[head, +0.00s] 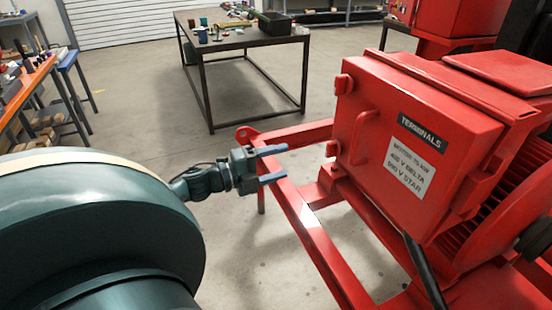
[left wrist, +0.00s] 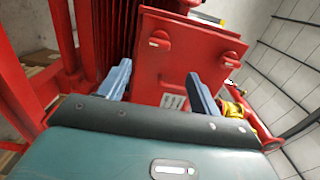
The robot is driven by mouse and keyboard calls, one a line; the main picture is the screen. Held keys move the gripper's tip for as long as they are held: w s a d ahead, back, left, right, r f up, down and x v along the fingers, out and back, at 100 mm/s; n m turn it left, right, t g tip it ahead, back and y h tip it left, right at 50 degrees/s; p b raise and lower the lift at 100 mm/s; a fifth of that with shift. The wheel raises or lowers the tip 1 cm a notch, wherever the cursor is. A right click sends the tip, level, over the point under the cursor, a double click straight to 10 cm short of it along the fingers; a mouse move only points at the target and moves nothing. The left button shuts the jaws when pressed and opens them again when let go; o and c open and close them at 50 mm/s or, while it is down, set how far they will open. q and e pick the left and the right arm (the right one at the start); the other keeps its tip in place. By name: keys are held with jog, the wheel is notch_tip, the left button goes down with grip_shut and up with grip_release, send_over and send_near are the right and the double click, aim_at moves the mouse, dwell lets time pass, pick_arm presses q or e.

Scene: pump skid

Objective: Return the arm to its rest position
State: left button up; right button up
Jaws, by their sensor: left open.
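My left gripper (head: 272,164) is in the middle of the head view, left of the red terminal box (head: 410,150) and above the red skid frame (head: 310,228). Its two blue fingers are spread apart with nothing between them. In the left wrist view the open fingers (left wrist: 160,85) point toward the red box (left wrist: 185,55), with a gap between them. The box door is shut and carries a TERMINALS label and a white rating plate. My right gripper is in neither view.
A dark metal table (head: 245,42) with small items stands at the back. An orange-topped bench (head: 25,85) stands at the far left. A black cable (head: 425,272) runs down below the box. Grey floor between the table and the skid is clear.

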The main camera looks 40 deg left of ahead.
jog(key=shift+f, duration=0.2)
pick_arm(q)
jog(key=s+d+f+n+g+y, duration=0.1)
jog(key=s+d+f+n+y, duration=0.4)
jog(key=d+f+n, duration=0.65)
jog(key=s+d+f+n+g, duration=0.1)
jog(key=s+d+f+n, duration=0.1)
jog(key=d, duration=0.3)
jog(key=s+d+f+n+g+h, duration=0.1)
jog(key=s+d+f+n+g, duration=0.1)
jog(key=s+d+f+n, duration=0.1)
jog(key=s+d+f+n+g, duration=0.2)
jog(key=s+d+n, duration=0.1)
jog(key=d, duration=0.4)
jog(key=shift+s+d+f, duration=0.15)
jog(key=shift+s+d, duration=0.15)
jog(key=shift+s, duration=0.55)
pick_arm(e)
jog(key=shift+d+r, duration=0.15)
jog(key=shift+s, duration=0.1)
pick_arm(q)
jog(key=shift+c, duration=0.3)
